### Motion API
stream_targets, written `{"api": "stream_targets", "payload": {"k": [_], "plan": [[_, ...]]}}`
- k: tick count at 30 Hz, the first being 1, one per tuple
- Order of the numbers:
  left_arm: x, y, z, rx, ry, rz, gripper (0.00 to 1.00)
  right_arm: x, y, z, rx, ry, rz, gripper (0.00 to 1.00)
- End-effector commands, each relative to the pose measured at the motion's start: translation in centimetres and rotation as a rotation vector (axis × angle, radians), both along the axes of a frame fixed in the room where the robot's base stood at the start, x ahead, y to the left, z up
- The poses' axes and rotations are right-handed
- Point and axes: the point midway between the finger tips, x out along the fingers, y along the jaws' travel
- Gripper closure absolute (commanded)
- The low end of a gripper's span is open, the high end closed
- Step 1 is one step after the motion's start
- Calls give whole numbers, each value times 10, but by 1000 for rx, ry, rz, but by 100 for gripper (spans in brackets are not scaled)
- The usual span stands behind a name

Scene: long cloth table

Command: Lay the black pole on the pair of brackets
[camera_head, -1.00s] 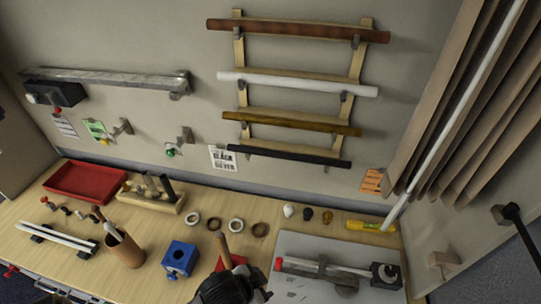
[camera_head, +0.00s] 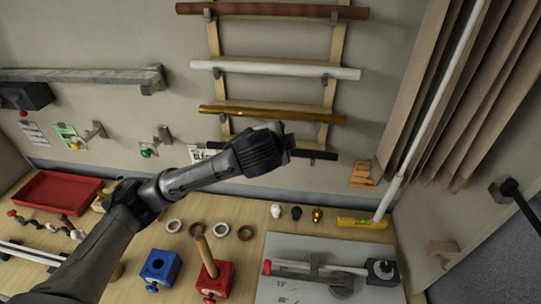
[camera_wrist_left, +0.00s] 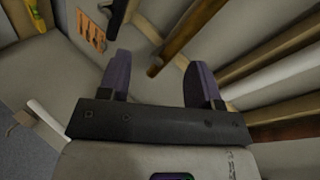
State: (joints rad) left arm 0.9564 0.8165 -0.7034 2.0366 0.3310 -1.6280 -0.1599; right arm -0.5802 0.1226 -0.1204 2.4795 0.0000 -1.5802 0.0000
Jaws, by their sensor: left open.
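The black pole (camera_head: 318,155) lies on the lowest pegs of the wall rack. Its middle is hidden behind my left arm and hand in the head view. In the left wrist view, a short dark piece at the top (camera_wrist_left: 118,14) looks like its end. Two small metal brackets, left (camera_head: 96,131) and right (camera_head: 162,135), stick out of the wall to the left, with a yellow and a green ball by them. My left gripper (camera_head: 290,142) is raised in front of the rack's lower rows. Its fingers (camera_wrist_left: 160,78) are apart, with nothing held between them.
A gold-brown pole (camera_head: 230,110), a white pole (camera_head: 275,71) and a red-brown pole (camera_head: 270,11) hang above. An orange note (camera_head: 363,173) is right of the black pole. Below, the table holds a blue block (camera_head: 160,264), a red block (camera_head: 214,278) and a grey board (camera_head: 290,250).

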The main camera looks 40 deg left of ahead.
Motion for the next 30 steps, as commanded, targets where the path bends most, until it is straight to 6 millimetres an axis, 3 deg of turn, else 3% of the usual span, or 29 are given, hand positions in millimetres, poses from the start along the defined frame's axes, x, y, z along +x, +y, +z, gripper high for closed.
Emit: {"api": "stream_targets", "payload": {"k": [1, 4, 11, 21, 30], "plan": [[6, 22, -6, 49, 63, 25, 41, 0, 0, -5, -1, 0, 1, 57], [10, 48, -31, 126, 233, 17, 41, 0, -1, -5, -3, 0, 2, 57], [14, 55, -53, 189, 355, -50, 41, 0, -1, -2, -2, 0, 1, 57], [48, 75, -91, 191, 357, -54, 41, 0, 1, 8, 4, -1, -3, 57], [62, 83, -106, 193, 354, -55, 41, 0, 2, 10, 7, -1, -5, 57]]}}
